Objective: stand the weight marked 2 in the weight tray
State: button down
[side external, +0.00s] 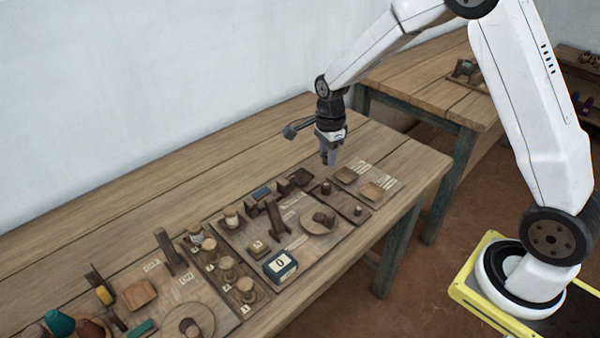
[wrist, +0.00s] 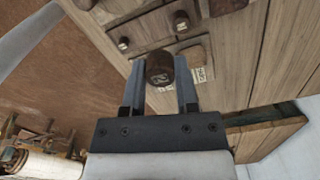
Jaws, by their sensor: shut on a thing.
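My gripper (side external: 328,160) hangs above the table's right part, pointing down. In the wrist view its jaws (wrist: 160,80) are shut on a dark brown weight (wrist: 160,66) with a pale mark on its top that looks like a 2. In the side view the held weight is hidden or too small to make out. A dark flat wooden tray (side external: 341,199), seemingly the weight tray, lies below and in front of my gripper. It carries two brown weights, one larger (wrist: 181,20) and one smaller (wrist: 123,42), standing apart.
The table's back strip is clear.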

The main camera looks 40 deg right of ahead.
jog(key=w+f, duration=0.2)
jog(key=w, duration=0.3)
send_over(301, 177)
jog(key=s, duration=0.2)
jog(key=f, duration=0.4)
jog(key=shift+w+a+f, duration=0.1)
jog(key=shift+w+f, duration=0.15)
jog(key=shift+f, duration=0.1)
jog(key=shift+w+f, duration=0.45)
jog(key=shift+w+f, duration=0.2)
jog(key=shift+f, duration=1.65)
jog(key=shift+f, duration=0.15)
